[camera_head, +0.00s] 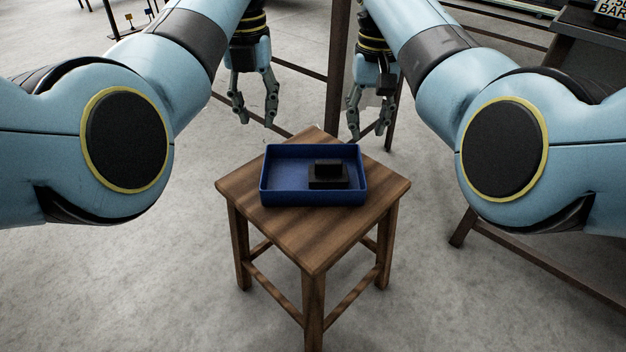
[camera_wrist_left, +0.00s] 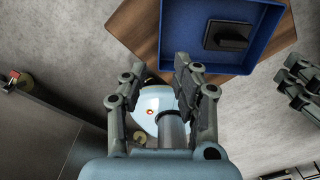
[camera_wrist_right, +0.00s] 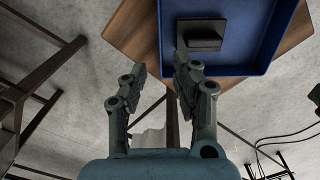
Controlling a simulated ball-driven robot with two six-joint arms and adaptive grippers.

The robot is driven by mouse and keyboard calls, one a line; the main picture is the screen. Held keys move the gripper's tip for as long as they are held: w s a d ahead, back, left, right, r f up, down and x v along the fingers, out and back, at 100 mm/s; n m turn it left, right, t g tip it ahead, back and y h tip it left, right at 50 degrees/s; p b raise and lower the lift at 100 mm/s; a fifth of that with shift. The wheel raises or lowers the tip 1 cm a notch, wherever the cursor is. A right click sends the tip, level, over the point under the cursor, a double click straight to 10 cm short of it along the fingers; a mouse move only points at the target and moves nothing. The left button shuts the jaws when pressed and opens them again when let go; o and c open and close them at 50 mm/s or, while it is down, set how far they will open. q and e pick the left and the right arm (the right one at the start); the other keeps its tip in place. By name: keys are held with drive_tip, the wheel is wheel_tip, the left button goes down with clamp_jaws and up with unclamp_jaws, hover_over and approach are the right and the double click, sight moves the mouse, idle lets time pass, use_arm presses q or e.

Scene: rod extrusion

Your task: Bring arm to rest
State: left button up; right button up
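My left gripper (camera_head: 256,108) hangs open and empty past the far left side of the stool in the head view. Its spread fingers (camera_wrist_left: 160,90) also show in the left wrist view. My right gripper (camera_head: 369,122) hangs open and empty past the far right side of the stool. Its fingers (camera_wrist_right: 155,85) show apart in the right wrist view, with nothing between them. Both grippers are clear of the blue tray (camera_head: 278,195).
The tray sits on a wooden stool (camera_head: 313,255) and holds a dark stepped block (camera_head: 328,174). A brown metal frame (camera_head: 338,90) stands behind the stool. A dark machine (camera_head: 588,55) is at the far right. The grey floor around the stool's front is clear.

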drive_tip(key=shift+r, duration=0.75)
